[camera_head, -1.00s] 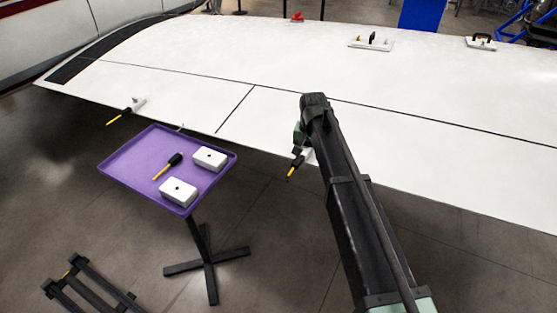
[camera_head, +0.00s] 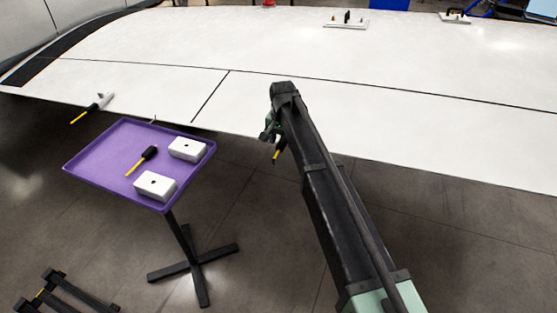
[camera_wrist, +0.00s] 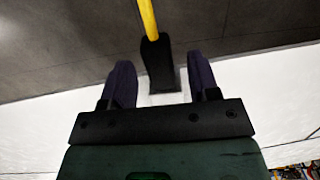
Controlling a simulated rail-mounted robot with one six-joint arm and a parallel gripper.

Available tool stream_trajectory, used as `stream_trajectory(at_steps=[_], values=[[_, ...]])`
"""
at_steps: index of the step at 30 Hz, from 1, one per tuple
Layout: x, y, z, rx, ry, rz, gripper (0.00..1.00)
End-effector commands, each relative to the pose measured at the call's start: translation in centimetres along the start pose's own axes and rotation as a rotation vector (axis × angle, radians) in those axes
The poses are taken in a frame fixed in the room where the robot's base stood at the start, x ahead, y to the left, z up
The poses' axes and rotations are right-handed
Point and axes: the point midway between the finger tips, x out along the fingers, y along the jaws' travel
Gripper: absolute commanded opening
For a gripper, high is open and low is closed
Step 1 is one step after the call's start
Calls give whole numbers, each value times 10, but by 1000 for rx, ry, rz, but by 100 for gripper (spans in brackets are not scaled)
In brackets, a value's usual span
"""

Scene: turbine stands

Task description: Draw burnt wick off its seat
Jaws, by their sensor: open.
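A wick with a black body and a yellow rod (camera_wrist: 148,18) sits at the wing's edge, and its yellow tip shows below my gripper in the head view (camera_head: 276,155). In the wrist view, my gripper (camera_wrist: 158,66) is open, with one dark finger on each side of the black body and gaps between. A pale seat (camera_wrist: 165,98) shows at the body's base, partly hidden by my gripper. In the head view my gripper (camera_head: 268,134) is mostly hidden by my arm. Burn marks cannot be made out.
A purple tray (camera_head: 95,160) on a stand holds a black-and-yellow wick (camera_head: 142,160) and two white blocks (camera_head: 187,149) (camera_head: 155,186). Another wick (camera_head: 80,116) juts from the white wing's (camera_head: 130,85) edge at left.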

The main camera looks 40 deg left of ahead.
Motion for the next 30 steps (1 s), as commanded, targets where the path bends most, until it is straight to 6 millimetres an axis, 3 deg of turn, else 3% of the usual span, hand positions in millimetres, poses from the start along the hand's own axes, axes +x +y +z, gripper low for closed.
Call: stream_trajectory(at_steps=[1, 3, 19, 30], values=[[10, 0, 0, 0, 0, 0, 55], [12, 0, 0, 0, 0, 0, 55], [10, 0, 0, 0, 0, 0, 54], [10, 0, 0, 0, 0, 0, 0]])
